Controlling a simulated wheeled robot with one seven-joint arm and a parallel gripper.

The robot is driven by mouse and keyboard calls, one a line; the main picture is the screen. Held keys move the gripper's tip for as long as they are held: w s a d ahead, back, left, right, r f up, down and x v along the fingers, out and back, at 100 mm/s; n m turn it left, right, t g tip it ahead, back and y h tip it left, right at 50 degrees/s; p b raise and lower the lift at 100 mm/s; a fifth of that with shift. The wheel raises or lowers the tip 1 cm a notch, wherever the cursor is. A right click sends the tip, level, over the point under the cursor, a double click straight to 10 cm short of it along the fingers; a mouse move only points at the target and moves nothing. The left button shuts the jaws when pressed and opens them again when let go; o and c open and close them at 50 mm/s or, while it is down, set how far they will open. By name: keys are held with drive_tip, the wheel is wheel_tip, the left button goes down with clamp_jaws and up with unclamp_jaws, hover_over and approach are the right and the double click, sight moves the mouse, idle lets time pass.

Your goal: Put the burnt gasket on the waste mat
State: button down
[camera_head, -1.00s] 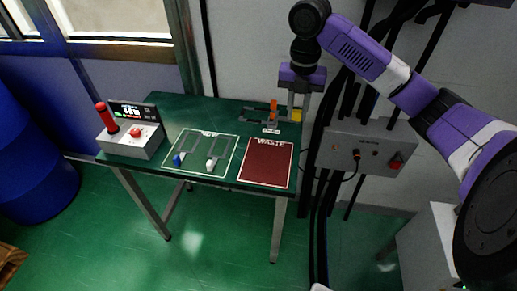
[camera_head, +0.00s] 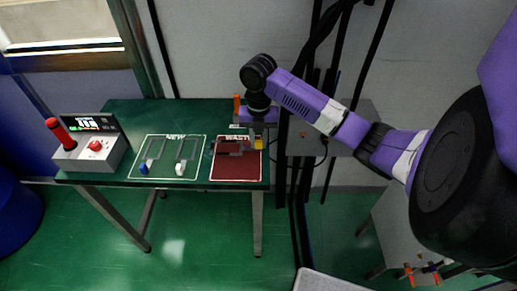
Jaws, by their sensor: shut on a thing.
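The burnt gasket (camera_head: 233,149) is a dark grey flat frame with a yellow tab (camera_head: 259,143) at its right end. My gripper (camera_head: 257,136) points down and is shut on that tab. The gasket is over the upper part of the dark red waste mat (camera_head: 236,171), partly covering its lettering. I cannot tell whether it touches the mat or hangs just above it. The tab is near the mat's right edge.
A control box (camera_head: 92,150) with a red lever is at left. An orange post (camera_head: 237,103) stands behind the waste mat.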

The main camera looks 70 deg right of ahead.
sight(259, 148)
drive_tip(key=shift+f, duration=1.95)
drive_tip(key=shift+f, duration=0.2)
drive_tip(key=c, duration=1.2)
unclamp_jaws()
drive_tip(key=shift+r, duration=0.15)
